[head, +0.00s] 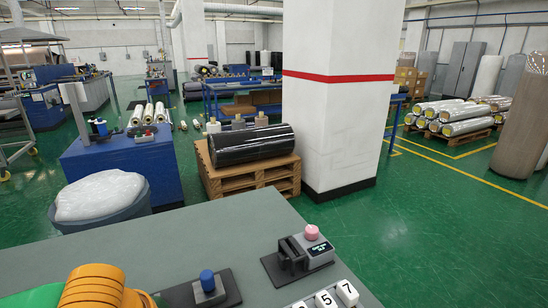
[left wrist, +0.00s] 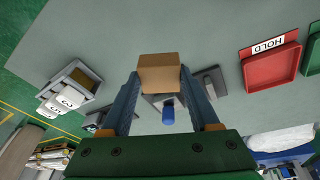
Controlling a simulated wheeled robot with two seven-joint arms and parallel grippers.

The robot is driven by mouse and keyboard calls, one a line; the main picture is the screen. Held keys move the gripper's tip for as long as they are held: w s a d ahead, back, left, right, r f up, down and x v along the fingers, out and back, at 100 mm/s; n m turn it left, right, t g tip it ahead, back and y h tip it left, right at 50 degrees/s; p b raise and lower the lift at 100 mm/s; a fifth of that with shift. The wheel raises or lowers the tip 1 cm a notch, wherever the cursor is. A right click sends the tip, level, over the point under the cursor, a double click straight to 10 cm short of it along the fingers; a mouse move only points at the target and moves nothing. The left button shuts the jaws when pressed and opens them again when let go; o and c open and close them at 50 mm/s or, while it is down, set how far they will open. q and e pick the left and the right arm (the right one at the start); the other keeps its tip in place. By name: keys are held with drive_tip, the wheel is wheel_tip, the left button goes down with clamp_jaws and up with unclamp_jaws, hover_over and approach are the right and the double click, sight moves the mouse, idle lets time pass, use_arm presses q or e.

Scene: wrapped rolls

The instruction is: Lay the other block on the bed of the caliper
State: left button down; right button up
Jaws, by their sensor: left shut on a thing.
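A tan block (left wrist: 160,72) is held between the fingertips of my left gripper (left wrist: 158,84) in the left wrist view. The gripper is shut on it, with the grey tabletop beyond. A dark device with upright jaws and a small lit display, which looks like the caliper (head: 290,256), stands near the right edge of the table in the head view. A pink knob (head: 312,232) sits at its display end. In the left wrist view it is mostly hidden behind the left finger. My left arm enters at the head view's bottom left; its fingertips are out of frame there. My right gripper is not in view.
A blue-knobbed piece on a dark plate (head: 207,284) stands left of the caliper. White number cubes (head: 336,296) are at the table's near right. A red tray marked HOLD (left wrist: 271,64) and a grey box with something brown inside (left wrist: 73,82) show in the left wrist view.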

use_arm(q)
drive_tip(key=shift+s+f, duration=0.1)
drive_tip(key=shift+s, duration=0.35)
drive_tip(key=w+a+f+n, duration=0.1)
drive_tip(key=w+a, duration=0.1)
drive_tip(key=w, duration=0.3)
drive_tip(key=w+a+f+n+y+b, duration=0.1)
drive_tip(key=w+a+n, duration=0.1)
drive_tip(key=w, duration=0.3)
drive_tip(key=w+a+f+n+b, duration=0.1)
drive_tip(key=w+a, duration=0.1)
drive_tip(key=w, duration=0.3)
drive_tip(key=shift+a+f+n, duration=0.1)
drive_tip(key=shift+f+n, duration=0.2)
drive_tip(key=shift+f, duration=0.05)
drive_tip(key=shift+w+a+y, duration=0.25)
drive_tip(key=shift+a+y, duration=0.05)
drive_tip(key=shift+a, duration=0.15)
drive_tip(key=shift+s+d, duration=0.1)
drive_tip(key=shift+f+b, duration=1)
drive_tip(key=shift+f, duration=0.55)
